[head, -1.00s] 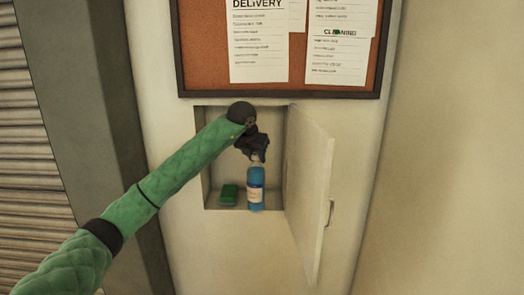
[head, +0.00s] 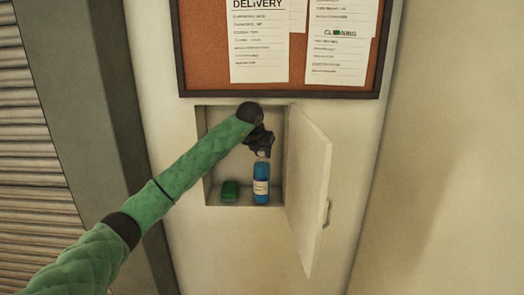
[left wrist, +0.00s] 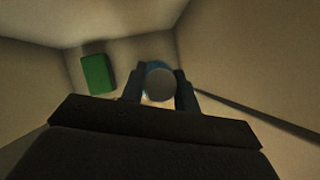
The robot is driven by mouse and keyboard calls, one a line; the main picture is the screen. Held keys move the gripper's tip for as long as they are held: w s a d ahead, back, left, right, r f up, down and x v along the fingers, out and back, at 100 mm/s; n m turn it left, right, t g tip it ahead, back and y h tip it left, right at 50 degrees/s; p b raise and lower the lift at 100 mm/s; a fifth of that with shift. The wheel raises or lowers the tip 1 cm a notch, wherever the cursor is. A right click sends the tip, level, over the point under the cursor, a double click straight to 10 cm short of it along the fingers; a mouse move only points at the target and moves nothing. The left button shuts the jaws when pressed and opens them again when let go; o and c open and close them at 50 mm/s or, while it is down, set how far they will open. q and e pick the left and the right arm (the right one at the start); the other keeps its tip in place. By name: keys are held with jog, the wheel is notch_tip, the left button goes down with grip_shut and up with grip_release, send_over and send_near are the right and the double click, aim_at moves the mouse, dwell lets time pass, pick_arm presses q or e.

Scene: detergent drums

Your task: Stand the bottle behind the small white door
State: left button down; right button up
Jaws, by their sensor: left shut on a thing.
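A blue bottle (head: 261,184) with a pale label and white cap stands upright inside a small wall recess (head: 198,160). Its base appears at the recess floor; I cannot tell whether it touches. My left gripper (head: 262,152) is shut on the bottle's top from above. In the left wrist view the fingers (left wrist: 160,92) sit on both sides of the round pale cap (left wrist: 160,84). The small white door (head: 309,190) is hinged on the recess's right side and stands wide open. My right gripper is not in view.
A green block-like item (head: 230,191) lies on the recess floor left of the bottle; it also shows in the left wrist view (left wrist: 97,74). A cork notice board (head: 205,50) with papers hangs just above the recess. A slatted shutter (head: 35,150) is at the far left.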

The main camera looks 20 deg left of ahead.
pick_arm(q)
jog(key=shift+f, duration=0.15)
dwell(0.3)
jog(key=c, duration=1.1)
grip_release()
jog(key=shift+f, duration=0.1)
jog(key=shift+o, duration=0.2)
